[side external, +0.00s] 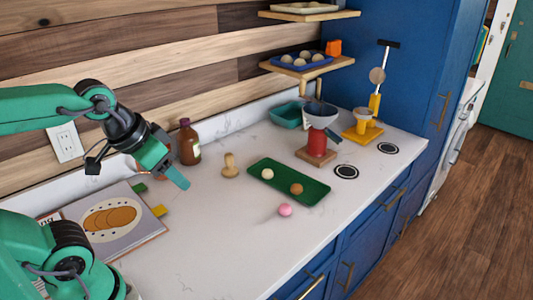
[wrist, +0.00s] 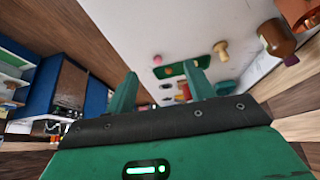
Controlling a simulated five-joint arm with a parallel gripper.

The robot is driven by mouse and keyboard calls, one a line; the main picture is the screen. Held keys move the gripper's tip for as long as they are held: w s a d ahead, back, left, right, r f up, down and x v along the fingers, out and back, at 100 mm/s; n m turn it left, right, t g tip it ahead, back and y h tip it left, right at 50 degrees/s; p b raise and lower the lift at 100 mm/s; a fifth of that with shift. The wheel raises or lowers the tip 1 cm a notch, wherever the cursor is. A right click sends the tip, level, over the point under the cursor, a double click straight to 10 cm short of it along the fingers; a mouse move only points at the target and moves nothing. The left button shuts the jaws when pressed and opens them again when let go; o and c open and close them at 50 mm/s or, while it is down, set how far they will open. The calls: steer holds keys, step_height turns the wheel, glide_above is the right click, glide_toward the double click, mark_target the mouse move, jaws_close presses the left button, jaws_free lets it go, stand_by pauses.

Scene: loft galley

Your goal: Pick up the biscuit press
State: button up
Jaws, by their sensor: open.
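The biscuit press, as I take it, is a small pale wooden stamp with a knobbed handle and wider foot (side external: 230,167), standing upright on the counter left of the green tray. It also shows in the wrist view (wrist: 222,48), upper right, beyond my fingers. My gripper (side external: 177,178) is above the counter, left of the press and apart from it. In the wrist view the two green fingers (wrist: 163,92) are spread with nothing held between them.
A brown bottle (side external: 189,143) stands behind, between gripper and press. A picture book (side external: 120,238) lies left. A red stand with bowl (side external: 318,145) is farther right. Front counter is clear.

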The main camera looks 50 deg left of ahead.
steer(key=shift+w+r, duration=0.1)
steer(key=m+g, duration=0.2)
steer(key=g, duration=0.4)
glide_above(229, 154)
step_height(229, 154, down, 15)
steer(key=shift+w+r, duration=0.15)
steer(key=shift+w+a+f, duration=0.1)
steer(key=shift+f, duration=0.1)
steer(key=shift+s+f, duration=0.15)
steer(key=shift+f, duration=1.8)
steer(key=shift+s+f, duration=0.1)
steer(key=shift+f, duration=1.85)
